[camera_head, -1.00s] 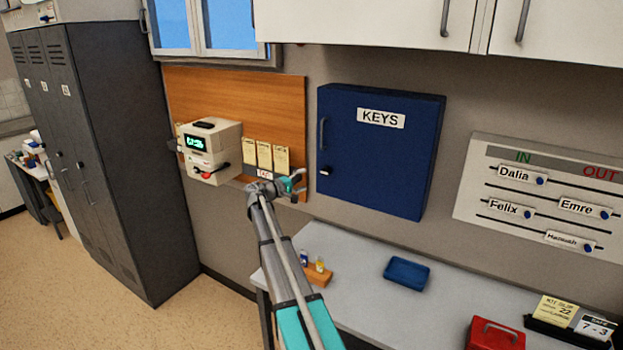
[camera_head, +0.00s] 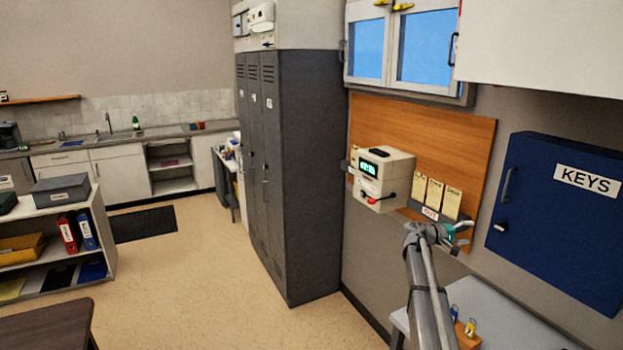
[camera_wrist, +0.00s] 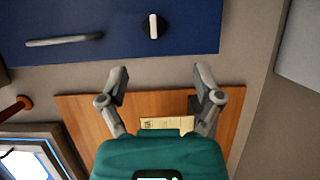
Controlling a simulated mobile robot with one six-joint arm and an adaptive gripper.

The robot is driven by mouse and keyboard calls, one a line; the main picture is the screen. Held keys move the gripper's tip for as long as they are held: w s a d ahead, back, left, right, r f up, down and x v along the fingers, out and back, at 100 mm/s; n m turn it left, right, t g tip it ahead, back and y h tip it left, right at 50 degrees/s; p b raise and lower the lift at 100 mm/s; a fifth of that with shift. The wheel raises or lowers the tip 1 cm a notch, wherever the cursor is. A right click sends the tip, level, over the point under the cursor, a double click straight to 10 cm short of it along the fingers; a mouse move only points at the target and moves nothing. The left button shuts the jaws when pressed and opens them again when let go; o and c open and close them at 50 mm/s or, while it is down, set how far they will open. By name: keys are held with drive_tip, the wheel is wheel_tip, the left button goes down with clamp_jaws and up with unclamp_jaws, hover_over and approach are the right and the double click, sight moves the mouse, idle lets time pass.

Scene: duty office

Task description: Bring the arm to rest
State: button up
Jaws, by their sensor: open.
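My gripper (camera_head: 458,236) is at the end of my raised, extended arm, in front of the wall just right of the time clock in the head view. In the wrist view my gripper (camera_wrist: 160,85) has its two fingers spread apart with nothing between them. Beyond the fingers are the wooden board (camera_wrist: 85,108), a pale card (camera_wrist: 166,123) and the blue key cabinet (camera_wrist: 110,35). The cabinet is shut.
The time clock (camera_head: 382,178) and several cards (camera_head: 435,194) are on the wooden board (camera_head: 460,140). The key cabinet (camera_head: 565,220) hangs at the right, above a grey desk (camera_head: 500,318). Dark lockers (camera_head: 310,170) stand left of the board. The floor (camera_head: 200,270) between lockers and shelf (camera_head: 100,235) is clear.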

drive_tip(key=s+a+f+y, duration=0.5)
drive_tip(key=s+a+f, duration=0.2)
drive_tip(key=a, duration=0.3)
drive_tip(key=s+a+f+y, duration=0.4)
drive_tip(key=s+a+f, duration=0.35)
drive_tip(key=a, duration=0.25)
drive_tip(key=s+a+f+y, duration=0.2)
drive_tip(key=s+a+y, duration=0.2)
drive_tip(key=s+a, duration=0.4)
drive_tip(key=s+a+f+y+b, duration=0.1)
drive_tip(key=s+a+f+y, duration=0.2)
drive_tip(key=s+a, duration=0.4)
drive_tip(key=a+y, duration=0.1)
drive_tip(key=a, duration=0.5)
drive_tip(key=shift+s+y, duration=0.35)
drive_tip(key=shift+y, duration=0.05)
